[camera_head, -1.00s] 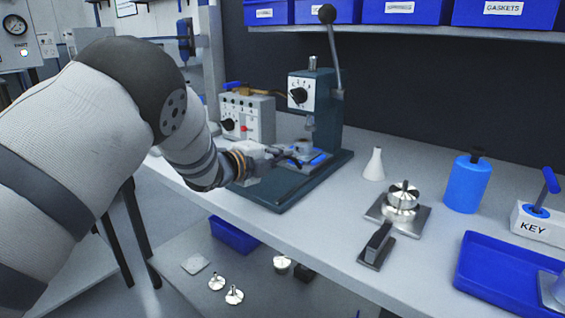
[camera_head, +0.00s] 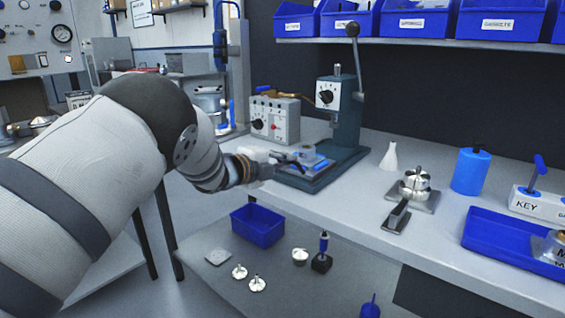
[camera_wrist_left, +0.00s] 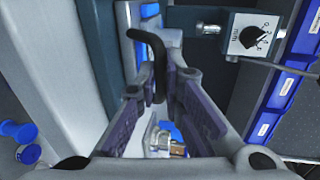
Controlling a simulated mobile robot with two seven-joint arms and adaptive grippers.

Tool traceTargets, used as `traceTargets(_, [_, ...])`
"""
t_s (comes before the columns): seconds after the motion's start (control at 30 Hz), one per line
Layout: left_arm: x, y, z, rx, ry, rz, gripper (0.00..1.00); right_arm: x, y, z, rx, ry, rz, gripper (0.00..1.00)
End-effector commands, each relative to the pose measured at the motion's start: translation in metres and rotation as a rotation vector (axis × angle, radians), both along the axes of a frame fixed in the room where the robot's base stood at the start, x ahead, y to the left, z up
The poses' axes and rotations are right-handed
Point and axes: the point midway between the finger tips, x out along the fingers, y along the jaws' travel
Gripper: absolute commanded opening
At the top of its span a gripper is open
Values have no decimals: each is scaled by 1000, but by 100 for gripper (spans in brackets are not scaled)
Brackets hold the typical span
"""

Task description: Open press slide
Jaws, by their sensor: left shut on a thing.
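The dark teal arbor press (camera_head: 346,128) stands on the bench with a white dial and a raised black-knobbed lever. Its blue slide (camera_head: 296,166) sticks out toward the left front of the base, clear of the ram. A clear and metal part (camera_head: 307,152) sits on the slide. My left gripper (camera_head: 281,161) is at the slide's outer end. In the left wrist view, the fingers (camera_wrist_left: 158,95) stand around a black curved handle (camera_wrist_left: 154,55), and I hold it. The exact contact is partly hidden. The right gripper is out of view.
A grey control box (camera_head: 274,118) stands left of the press. To the right are a white cone (camera_head: 389,156), a metal fixture (camera_head: 415,187), a blue cylinder (camera_head: 470,172) and a blue tray (camera_head: 490,240). The lower shelf holds a blue bin (camera_head: 257,225) and small parts.

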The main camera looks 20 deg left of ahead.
Motion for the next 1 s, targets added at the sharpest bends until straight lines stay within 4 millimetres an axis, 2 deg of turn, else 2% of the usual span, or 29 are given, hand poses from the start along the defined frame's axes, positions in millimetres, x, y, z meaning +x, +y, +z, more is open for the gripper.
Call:
traceTargets(0.2, [-2,1,-4,2,8,0,0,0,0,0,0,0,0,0])
traceTargets(0.23, [-2,1,-4,2,8,0,15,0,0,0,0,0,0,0])
traceTargets(0.3, [-1,1,-4,2,8,0,29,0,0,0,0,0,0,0])
traceTargets(0.63, [-4,2,-2,2,6,1,29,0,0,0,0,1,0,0])
traceTargets(0.77, [-25,10,4,2,6,3,29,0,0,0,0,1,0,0])
traceTargets(1.0, [-84,31,17,1,6,3,29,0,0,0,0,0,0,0])
